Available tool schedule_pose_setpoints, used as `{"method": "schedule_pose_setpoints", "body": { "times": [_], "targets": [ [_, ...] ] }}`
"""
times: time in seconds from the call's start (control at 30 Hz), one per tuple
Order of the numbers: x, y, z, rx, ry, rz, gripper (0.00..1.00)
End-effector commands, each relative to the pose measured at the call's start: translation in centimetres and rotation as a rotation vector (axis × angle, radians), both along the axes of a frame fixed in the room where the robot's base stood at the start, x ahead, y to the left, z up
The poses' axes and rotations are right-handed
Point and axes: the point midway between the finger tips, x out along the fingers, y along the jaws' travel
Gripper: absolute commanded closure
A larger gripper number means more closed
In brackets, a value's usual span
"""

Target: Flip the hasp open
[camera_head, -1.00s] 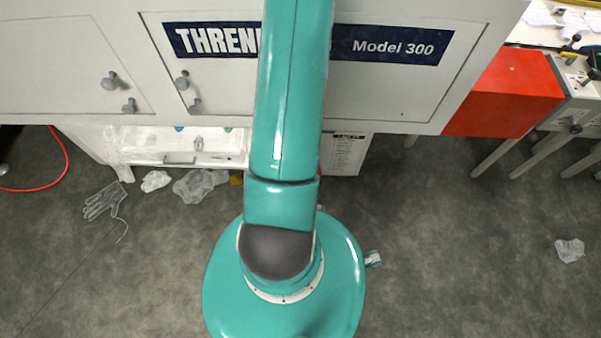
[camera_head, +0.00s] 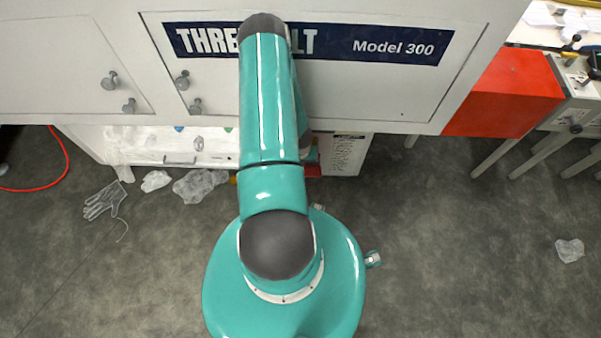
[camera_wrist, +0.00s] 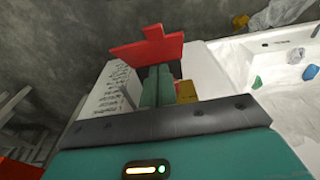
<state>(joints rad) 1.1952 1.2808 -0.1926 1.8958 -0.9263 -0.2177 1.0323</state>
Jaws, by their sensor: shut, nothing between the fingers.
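In the wrist view my gripper (camera_wrist: 158,85) has its two teal fingers together, with nothing seen between them. The fingers point at a red cross-shaped piece (camera_wrist: 147,47) just beyond their tips; I cannot tell whether they touch it. A small yellow piece (camera_wrist: 187,92) lies right beside the fingers. No part is clearly recognisable as the hasp; the red piece may belong to it. A bit of red (camera_head: 313,170) shows past my arm in the head view, by the white panel with printed text (camera_head: 345,154). My fingers are hidden there.
The white machine cabinet (camera_head: 370,90) overhangs the work spot. A white tray (camera_wrist: 285,85) with small coloured bits lies right of my gripper in the wrist view. A glove (camera_head: 104,200) and clear plastic (camera_head: 200,185) lie on the floor. The floor at right is mostly clear.

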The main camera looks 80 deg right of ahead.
Motion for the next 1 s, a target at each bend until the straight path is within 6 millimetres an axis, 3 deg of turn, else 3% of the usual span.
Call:
{"method": "schedule_pose_setpoints", "body": {
  "times": [0.1,0.33,1.0],
  "targets": [
    [0.0,-0.1,-2.2,0.002,0.001,0.003,1.0],
    [-0.4,2.0,-4.3,0.002,0.002,0.002,1.0],
    [-0.6,2.2,-4.9,-0.01,-0.001,0.0,1.0]
  ]
}}
